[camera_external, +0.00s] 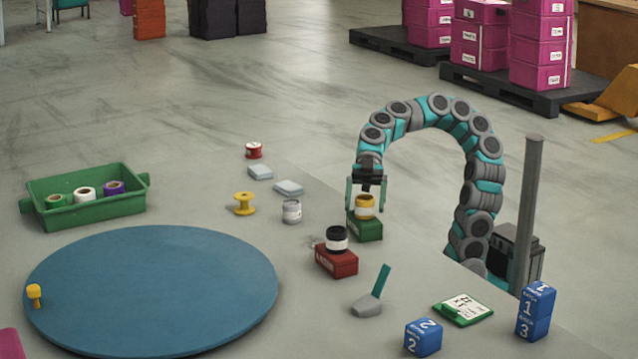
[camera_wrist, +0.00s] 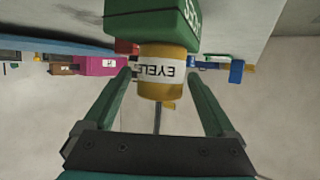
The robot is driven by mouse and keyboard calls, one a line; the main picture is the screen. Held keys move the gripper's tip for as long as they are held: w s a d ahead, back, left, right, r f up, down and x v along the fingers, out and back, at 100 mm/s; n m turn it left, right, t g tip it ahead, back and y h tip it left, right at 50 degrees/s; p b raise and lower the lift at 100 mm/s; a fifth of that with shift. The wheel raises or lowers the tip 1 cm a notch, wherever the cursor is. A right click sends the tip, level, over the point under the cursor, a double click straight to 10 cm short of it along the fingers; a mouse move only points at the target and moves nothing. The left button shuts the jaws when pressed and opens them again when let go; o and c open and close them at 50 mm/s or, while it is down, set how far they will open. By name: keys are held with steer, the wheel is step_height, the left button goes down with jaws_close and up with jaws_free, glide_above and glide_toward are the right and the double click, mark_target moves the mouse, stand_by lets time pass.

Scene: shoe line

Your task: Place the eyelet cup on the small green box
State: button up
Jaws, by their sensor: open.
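The eyelet cup (camera_external: 365,207) is yellow with a white label, and the lettering "EYELE" shows on it in the wrist view (camera_wrist: 163,70). It rests upright on top of the small green box (camera_external: 367,229), which also shows in the wrist view (camera_wrist: 160,17). My gripper (camera_external: 366,205) is above the box, with its fingers apart on either side of the cup. In the wrist view a gap shows between each finger and the cup. The wrist view is upside down relative to the table.
A red box (camera_external: 337,263) with a black-and-white cup (camera_external: 337,239) stands close by, front left. A grey tin (camera_external: 292,211) and a yellow spool (camera_external: 244,203) stand to the left.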

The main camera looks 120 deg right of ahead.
steer(key=shift+r+p, duration=0.3)
steer(key=v, duration=1.2)
